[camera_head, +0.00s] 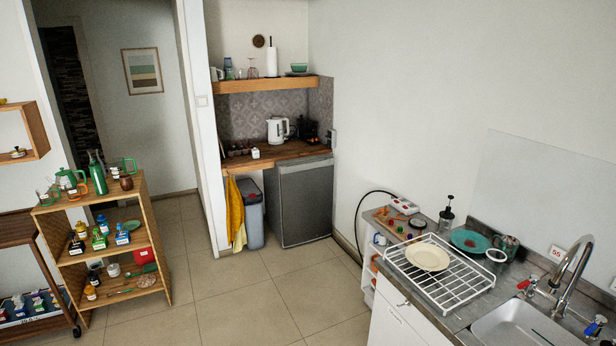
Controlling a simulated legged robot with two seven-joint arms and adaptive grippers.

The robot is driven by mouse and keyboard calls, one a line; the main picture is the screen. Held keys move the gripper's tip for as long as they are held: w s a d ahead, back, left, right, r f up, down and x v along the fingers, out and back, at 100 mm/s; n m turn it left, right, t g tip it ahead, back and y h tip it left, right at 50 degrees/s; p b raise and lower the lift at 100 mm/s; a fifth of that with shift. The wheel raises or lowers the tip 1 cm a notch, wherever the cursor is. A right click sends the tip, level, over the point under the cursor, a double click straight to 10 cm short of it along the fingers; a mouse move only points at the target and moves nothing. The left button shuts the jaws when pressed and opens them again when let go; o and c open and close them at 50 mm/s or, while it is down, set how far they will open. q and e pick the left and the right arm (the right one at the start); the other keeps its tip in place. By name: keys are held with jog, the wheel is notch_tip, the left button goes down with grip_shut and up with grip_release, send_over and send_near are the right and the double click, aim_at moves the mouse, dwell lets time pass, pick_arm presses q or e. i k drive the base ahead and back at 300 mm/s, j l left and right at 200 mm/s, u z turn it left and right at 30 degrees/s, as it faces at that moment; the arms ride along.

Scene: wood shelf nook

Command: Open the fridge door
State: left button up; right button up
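The fridge (303,203) is a small grey under-counter unit in the nook at the back, below the wooden counter. Its door is shut, with a dark grey front facing the room. I cannot make out a handle at this size. Neither of my grippers shows in the head view, so I cannot see their state.
A grey bin (250,213) and a yellow cloth (235,208) are left of the fridge. A wooden shelf cart (150,225) stands at left. The sink counter (455,318) with a white dish rack (470,291) is at right. Tiled floor (240,300) lies clear between.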

aim_at(306, 187)
jog(key=i+u, duration=0.15)
jog(key=i, duration=0.35)
jog(key=i+u, duration=0.2)
jog(key=i, duration=0.35)
jog(key=i+u, duration=0.15)
jog(key=i, duration=0.35)
jog(key=i+l+u, duration=0.2)
jog(key=i, duration=0.3)
jog(key=i+z, duration=0.25)
jog(key=i, duration=0.3)
jog(key=i+z, duration=0.3)
jog(key=i, duration=0.25)
jog(key=i+j+z, duration=0.25)
jog(key=i, duration=0.3)
jog(key=i+j+z, duration=0.25)
jog(key=i, duration=0.3)
